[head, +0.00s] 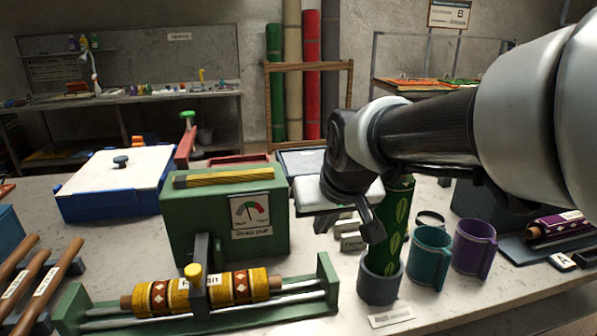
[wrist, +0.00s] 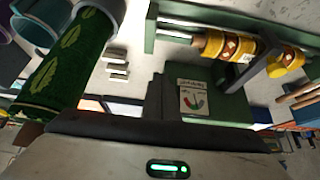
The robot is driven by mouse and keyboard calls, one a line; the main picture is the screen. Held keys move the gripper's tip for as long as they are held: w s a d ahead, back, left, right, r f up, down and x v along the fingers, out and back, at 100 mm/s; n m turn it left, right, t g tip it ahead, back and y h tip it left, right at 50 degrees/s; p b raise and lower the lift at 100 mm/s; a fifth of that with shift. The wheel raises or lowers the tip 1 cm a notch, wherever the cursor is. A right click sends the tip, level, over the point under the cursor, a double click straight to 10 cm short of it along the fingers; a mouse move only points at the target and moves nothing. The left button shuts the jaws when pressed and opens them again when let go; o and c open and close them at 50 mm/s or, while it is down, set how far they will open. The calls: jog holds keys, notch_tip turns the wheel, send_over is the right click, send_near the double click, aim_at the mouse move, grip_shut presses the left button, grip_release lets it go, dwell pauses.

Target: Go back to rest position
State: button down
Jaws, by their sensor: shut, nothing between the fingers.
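My gripper (head: 371,228) is at the end of my arm, which reaches in from the right of the head view. It looks shut and empty. Its fingertip overlaps the left edge of a rolled green rug with a leaf pattern (head: 398,215) in the picture; I cannot tell whether they touch. The rug stands upright in a grey cup (head: 380,281).
A green box with a gauge (head: 225,225) stands left of my gripper, behind a stand holding a yellow rolled rug (head: 240,287). A teal mug (head: 429,260) and a purple mug (head: 474,248) stand to the right. A blue-and-white box (head: 115,185) is at left.

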dwell(0.3)
jog(key=s+d+m+h, duration=0.1)
jog(key=s+d, duration=0.3)
jog(key=s, duration=0.4)
jog(key=s+d+m, duration=0.1)
jog(key=s+d, duration=0.4)
jog(key=s, duration=0.4)
notch_tip(320, 180, up, 17)
jog(key=p, duration=1.8)
jog(key=shift+g, duration=0.4)
jog(key=shift+a, duration=0.1)
